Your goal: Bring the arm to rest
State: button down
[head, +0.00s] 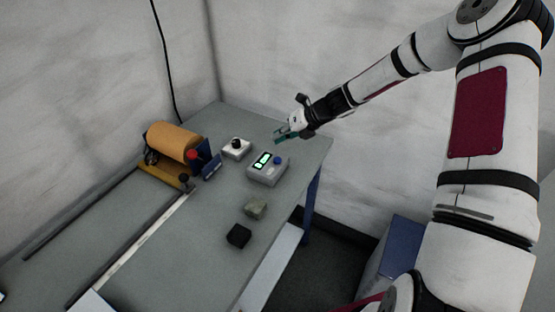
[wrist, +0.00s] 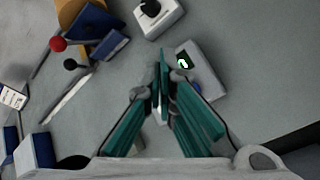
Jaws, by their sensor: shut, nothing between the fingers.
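My gripper (head: 280,135) is at the end of my outstretched arm, above the far right part of the grey table (head: 200,240). Its teal fingers are shut and empty; they also show in the wrist view (wrist: 163,72). In the head view the gripper is just above and behind a grey box with a lit green display and a blue button (head: 267,168). I cannot tell the exact height of the fingers over the table.
A copper-coloured roll (head: 172,141) with a red knob stands at the table's back left. A white box with a black knob (head: 236,149) is beside it. A greenish-grey block (head: 256,207) and a black block (head: 238,236) lie near the right edge. A blue-topped cabinet (head: 402,245) stands right.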

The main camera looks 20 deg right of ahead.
dwell(0.5)
jog(key=s+a+r+n+g+h, duration=0.1)
jog(key=s+a+r+n+h, duration=0.1)
jog(key=s+r+n, duration=0.7)
jog(key=s+a+r+n+g+h, duration=0.1)
jog(key=s+a+r+n+h, duration=0.1)
jog(key=s+r+n, duration=0.7)
jog(key=s+d+r+n+t+h, duration=0.1)
jog(key=s+r+n, duration=0.4)
jog(key=s+n, duration=0.3)
jog(key=s+d+r+n+h, duration=0.2)
jog(key=s+r+n, duration=0.3)
jog(key=s+n, duration=0.3)
jog(key=s, duration=0.3)
jog(key=shift+s+d+r+n+t, duration=0.15)
jog(key=shift+s+r+n+t, duration=0.1)
jog(key=shift+s+n+t, duration=0.15)
